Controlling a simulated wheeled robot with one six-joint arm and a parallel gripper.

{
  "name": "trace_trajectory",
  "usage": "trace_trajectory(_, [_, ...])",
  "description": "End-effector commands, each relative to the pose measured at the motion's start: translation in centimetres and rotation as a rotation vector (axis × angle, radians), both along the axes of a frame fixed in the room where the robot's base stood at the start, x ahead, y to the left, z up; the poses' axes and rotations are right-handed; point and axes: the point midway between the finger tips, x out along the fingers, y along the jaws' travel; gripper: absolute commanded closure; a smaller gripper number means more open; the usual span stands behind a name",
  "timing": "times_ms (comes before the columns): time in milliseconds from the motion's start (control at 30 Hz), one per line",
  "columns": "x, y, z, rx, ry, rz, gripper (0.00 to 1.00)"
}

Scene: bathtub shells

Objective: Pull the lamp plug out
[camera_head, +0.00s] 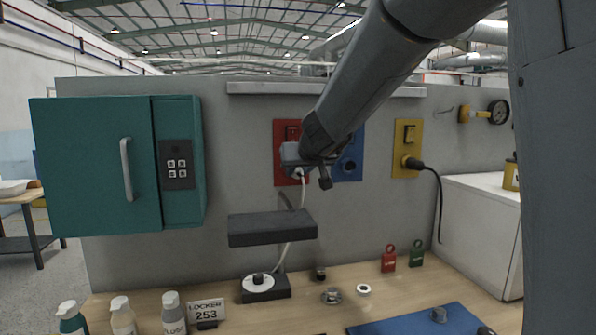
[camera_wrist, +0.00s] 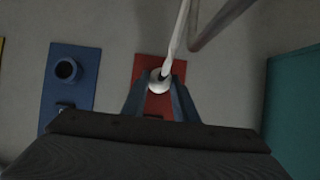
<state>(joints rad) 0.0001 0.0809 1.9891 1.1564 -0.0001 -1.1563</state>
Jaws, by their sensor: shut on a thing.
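The white lamp plug (camera_head: 298,174) is at the red socket plate (camera_head: 281,159) on the grey wall panel. In the wrist view the plug (camera_wrist: 160,82) sits between the two fingers, in front of the red plate (camera_wrist: 152,65). My gripper (camera_wrist: 160,92) is shut on it; in the head view my gripper (camera_head: 300,160) covers much of the red plate. Whether the plug's pins are in the socket is hidden. A white cable (camera_head: 285,252) runs from the plug down behind the dark desk lamp (camera_head: 272,229), whose base stands on the wooden table.
A blue socket plate (camera_head: 351,150) is close on the right, then a yellow plate (camera_head: 407,135) with a black plug (camera_head: 413,163). A teal locker (camera_head: 95,165) is on the left. Bottles, tags and small parts stand on the table (camera_head: 225,295). A shelf (camera_head: 250,88) is above.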

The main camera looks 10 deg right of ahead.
Motion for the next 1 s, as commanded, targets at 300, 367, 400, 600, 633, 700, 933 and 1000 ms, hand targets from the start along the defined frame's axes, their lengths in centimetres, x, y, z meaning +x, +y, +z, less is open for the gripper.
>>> trace_trajectory(300, [-0.9, 0.0, -0.1, -0.001, 0.001, 0.0, 0.96])
trace_trajectory(367, [-1.1, 0.0, 0.0, -0.001, 0.001, 0.0, 0.96])
trace_trajectory(400, [-1.2, 0.0, 0.0, -0.001, 0.0, 0.0, 0.96])
trace_trajectory(600, [-1.7, 0.0, 0.0, 0.0, 0.001, 0.0, 0.96])
trace_trajectory(633, [-1.8, 0.0, 0.0, 0.0, 0.001, 0.0, 0.96])
trace_trajectory(700, [-2.0, 0.0, 0.0, 0.0, 0.001, 0.0, 0.96])
trace_trajectory(933, [-2.6, 0.0, 0.0, -0.001, 0.0, 0.0, 0.96])
trace_trajectory(1000, [-2.8, 0.0, 0.0, -0.001, 0.0, 0.0, 0.96])
